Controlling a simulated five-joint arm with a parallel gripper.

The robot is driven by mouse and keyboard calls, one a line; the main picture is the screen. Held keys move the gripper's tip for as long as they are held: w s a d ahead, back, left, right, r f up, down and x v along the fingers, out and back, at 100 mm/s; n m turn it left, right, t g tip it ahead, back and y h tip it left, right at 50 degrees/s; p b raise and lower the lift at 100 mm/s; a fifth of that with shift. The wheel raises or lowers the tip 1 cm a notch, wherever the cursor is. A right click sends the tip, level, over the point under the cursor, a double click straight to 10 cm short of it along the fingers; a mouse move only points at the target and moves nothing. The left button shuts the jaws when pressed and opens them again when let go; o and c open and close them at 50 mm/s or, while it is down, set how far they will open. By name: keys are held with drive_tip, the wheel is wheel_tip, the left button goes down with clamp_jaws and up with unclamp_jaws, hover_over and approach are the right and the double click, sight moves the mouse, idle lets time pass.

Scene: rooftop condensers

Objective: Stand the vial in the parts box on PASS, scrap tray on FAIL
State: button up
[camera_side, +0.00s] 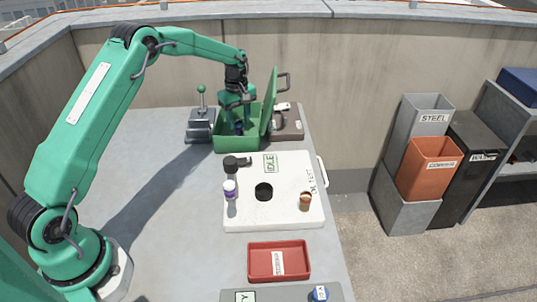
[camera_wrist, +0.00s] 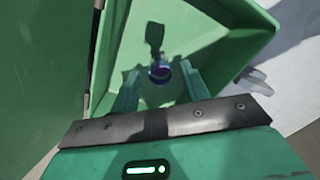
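A vial with a dark top and a blue-purple edge (camera_wrist: 159,73) is inside the green parts box (camera_wrist: 215,45), seen from above; its lower part is hidden. In the side view the vial (camera_side: 239,128) shows dark below my gripper (camera_side: 237,118), inside the open parts box (camera_side: 226,143). In the wrist view my gripper's fingers (camera_wrist: 158,90) are apart, on either side of the vial, with a visible gap. The white tester (camera_side: 285,218) has a black round socket (camera_side: 264,191), empty-looking, and a label reading IDLE (camera_side: 270,163). The red scrap tray (camera_side: 261,262) holds only a label.
A grey lever box (camera_side: 200,124) is left of the parts box. The box's raised lid (camera_side: 269,102) stands close right of my gripper. The left tabletop is clear.

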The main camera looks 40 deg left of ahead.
sight(239, 123)
wheel_tip(239, 123, up, 12)
drive_tip(key=shift+r, duration=0.15)
idle(0.8)
idle(0.5)
drive_tip(key=s+d+r+m+t, duration=0.1)
drive_tip(key=s+d+r+m, duration=0.3)
drive_tip(key=s+r, duration=0.3)
drive_tip(key=s+d+r+m+t, duration=0.2)
drive_tip(key=s+d+r+m, duration=0.3)
drive_tip(key=s, duration=0.4)
drive_tip(key=s+d+f+m+t, duration=0.1)
drive_tip(key=s+d+m, duration=0.1)
drive_tip(key=s, duration=0.7)
drive_tip(key=s+d+f+m+t, duration=0.1)
drive_tip(key=s+m, duration=0.3)
drive_tip(key=s, duration=0.6)
drive_tip(key=shift+d+f+m+t, duration=0.3)
drive_tip(key=shift+d+f, duration=0.2)
drive_tip(key=shift+f, duration=0.3)
